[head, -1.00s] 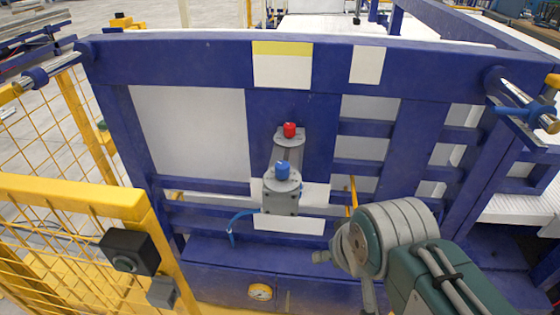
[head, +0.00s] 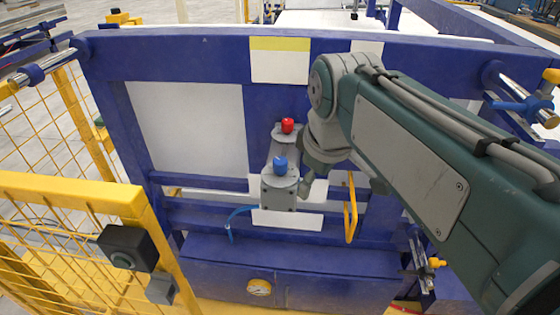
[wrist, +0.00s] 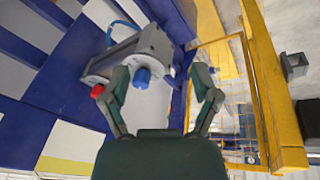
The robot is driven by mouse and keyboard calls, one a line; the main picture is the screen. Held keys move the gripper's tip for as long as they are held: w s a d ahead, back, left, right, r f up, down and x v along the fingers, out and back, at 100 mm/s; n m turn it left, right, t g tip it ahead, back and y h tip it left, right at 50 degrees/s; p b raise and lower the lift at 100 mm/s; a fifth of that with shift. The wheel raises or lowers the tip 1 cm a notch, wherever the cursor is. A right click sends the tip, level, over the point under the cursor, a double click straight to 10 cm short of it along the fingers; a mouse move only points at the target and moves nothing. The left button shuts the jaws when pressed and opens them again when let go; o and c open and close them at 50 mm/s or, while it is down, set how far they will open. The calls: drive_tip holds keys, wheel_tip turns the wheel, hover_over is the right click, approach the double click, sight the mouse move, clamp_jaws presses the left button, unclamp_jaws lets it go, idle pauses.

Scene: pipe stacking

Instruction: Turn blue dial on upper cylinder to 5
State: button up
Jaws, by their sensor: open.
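A blue dial (head: 280,164) stands on the near end plate of a grey cylinder unit (head: 279,190) mounted on the blue panel. A red dial (head: 287,126) stands on its farther end plate. Both dials also show in the wrist view, blue (wrist: 141,76) and red (wrist: 97,91). My gripper (wrist: 160,68) is open in the wrist view, with nothing held. The blue dial lies between the fingers in that picture, nearer the left finger; I cannot tell the depth gap. In the head view my gripper (head: 308,186) is just right of the cylinder unit. The dial markings are too small to read.
A blue panel frame (head: 190,65) stands behind the unit. A blue hose (head: 236,213) curves left of it, and a yellow handle (head: 351,208) stands to the right. A yellow mesh fence (head: 70,190) and dark box (head: 127,247) are at left.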

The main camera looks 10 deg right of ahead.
sight(280, 160)
drive_tip(key=w+a+r+n+g, duration=0.2)
drive_tip(key=w+n, duration=0.4)
drive_tip(key=w+a+r+n+g, duration=0.1)
drive_tip(key=w+a+r+n, duration=0.1)
drive_tip(key=w+n, duration=0.4)
drive_tip(key=shift+m, duration=0.3)
drive_tip(key=f, duration=1)
drive_tip(key=shift+w+d+f, duration=0.25)
drive_tip(key=shift+w, duration=0.15)
clamp_jaws()
